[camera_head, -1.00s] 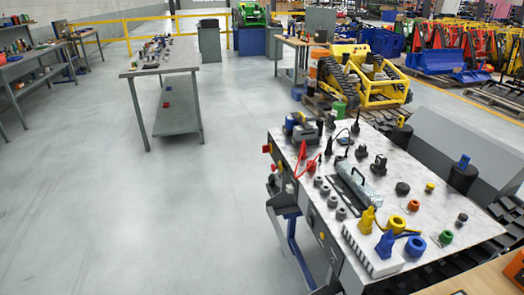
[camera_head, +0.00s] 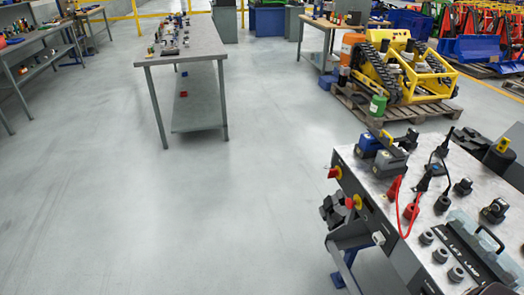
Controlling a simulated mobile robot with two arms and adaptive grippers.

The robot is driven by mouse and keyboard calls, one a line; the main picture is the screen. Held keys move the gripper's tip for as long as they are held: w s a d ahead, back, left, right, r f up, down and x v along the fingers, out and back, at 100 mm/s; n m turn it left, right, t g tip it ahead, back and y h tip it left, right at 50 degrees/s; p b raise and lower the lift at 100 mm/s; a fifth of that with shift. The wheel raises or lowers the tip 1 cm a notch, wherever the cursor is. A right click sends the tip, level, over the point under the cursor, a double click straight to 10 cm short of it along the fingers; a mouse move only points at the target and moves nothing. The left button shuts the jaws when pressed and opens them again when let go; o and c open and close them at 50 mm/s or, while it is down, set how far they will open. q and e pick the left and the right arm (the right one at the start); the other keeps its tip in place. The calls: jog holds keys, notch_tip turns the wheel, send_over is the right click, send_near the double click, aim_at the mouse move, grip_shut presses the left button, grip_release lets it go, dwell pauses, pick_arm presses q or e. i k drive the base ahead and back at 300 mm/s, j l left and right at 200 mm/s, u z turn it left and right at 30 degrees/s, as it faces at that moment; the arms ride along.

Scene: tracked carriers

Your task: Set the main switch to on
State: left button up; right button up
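Two red-and-yellow rotary knobs stick out from the left side of the grey workbench (camera_head: 436,170). The upper knob (camera_head: 335,172) is near the bench's far left corner. The lower knob (camera_head: 353,201) is a little nearer to me on the same panel. I cannot tell which of them is the main switch, and their set positions are too small to read. Neither of my grippers is recognisable in the view.
Black parts (camera_head: 336,211) protrude below the knobs. Red cables (camera_head: 395,190), blue-and-black devices (camera_head: 389,163) and a clear case (camera_head: 476,250) are on the bench. A yellow tracked carrier (camera_head: 430,80) stands on a pallet behind. Floor to the left is clear.

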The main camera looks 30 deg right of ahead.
aim_at(332, 172)
jog(key=i, duration=0.6)
jog(key=i+j+z, duration=0.15)
jog(key=i, duration=0.4)
jog(key=i+j, duration=0.1)
jog(key=i, duration=0.45)
jog(key=i+z, duration=0.25)
jog(key=z, duration=0.15)
jog(key=i+j+z, duration=0.2)
jog(key=z, duration=0.25)
jog(key=i+j+z, duration=0.25)
jog(key=z, duration=0.15)
jog(key=i+j+z, duration=0.2)
jog(key=z, duration=0.2)
jog(key=i+j+z, duration=0.1)
jog(key=j+z, duration=0.35)
